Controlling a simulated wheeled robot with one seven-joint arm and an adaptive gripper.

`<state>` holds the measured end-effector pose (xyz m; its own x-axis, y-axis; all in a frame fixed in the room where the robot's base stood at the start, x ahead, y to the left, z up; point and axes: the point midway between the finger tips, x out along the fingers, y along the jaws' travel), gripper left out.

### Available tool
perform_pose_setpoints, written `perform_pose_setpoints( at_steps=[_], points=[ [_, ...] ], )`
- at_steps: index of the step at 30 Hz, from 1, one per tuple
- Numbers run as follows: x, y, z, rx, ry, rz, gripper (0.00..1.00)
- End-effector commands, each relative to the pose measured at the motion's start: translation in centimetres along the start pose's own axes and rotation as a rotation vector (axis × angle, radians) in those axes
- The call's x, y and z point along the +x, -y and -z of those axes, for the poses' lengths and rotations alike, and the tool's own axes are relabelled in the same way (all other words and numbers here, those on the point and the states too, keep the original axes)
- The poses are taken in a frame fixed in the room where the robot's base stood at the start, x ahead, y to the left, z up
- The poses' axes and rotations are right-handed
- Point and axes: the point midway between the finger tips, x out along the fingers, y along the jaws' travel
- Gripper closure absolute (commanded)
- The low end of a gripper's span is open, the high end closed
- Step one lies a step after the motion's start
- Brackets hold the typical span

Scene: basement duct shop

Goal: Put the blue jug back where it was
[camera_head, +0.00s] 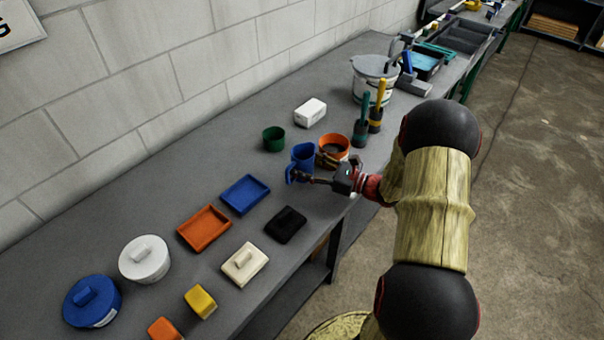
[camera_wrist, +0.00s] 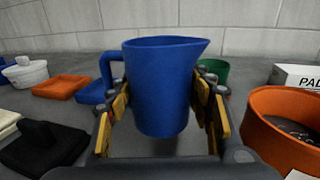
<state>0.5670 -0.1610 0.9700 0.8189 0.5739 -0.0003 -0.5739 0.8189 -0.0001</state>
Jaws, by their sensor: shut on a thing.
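The blue jug (camera_head: 303,156) is upright at my gripper on the grey workbench. In the wrist view the jug (camera_wrist: 160,85) stands between my gripper's yellow-padded fingers (camera_wrist: 160,115), its handle to the left and its spout to the right. My gripper (camera_head: 322,172) is shut on the jug's body. I cannot tell for sure whether the jug's base touches the bench or hangs just above it.
An orange pot (camera_head: 334,146) stands close to the right of the jug, and a green cup (camera_head: 273,139) behind it. A blue tray (camera_head: 245,194), an orange tray (camera_head: 204,228) and a black lidded item (camera_head: 285,224) lie nearer. A white box (camera_head: 310,112) stands farther back.

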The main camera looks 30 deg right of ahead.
Motion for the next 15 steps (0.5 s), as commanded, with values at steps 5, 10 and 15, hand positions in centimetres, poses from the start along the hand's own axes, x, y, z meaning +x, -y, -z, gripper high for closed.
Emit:
perform_pose_setpoints(
  at_steps=[5,10,15],
  points=[
    [0.4,0.7,1.7,0.001,0.000,0.000,0.77],
    [0.4,0.6,4.0,0.001,0.000,0.000,0.77],
    [0.4,0.7,3.9,-0.001,0.001,0.000,0.77]
  ],
)
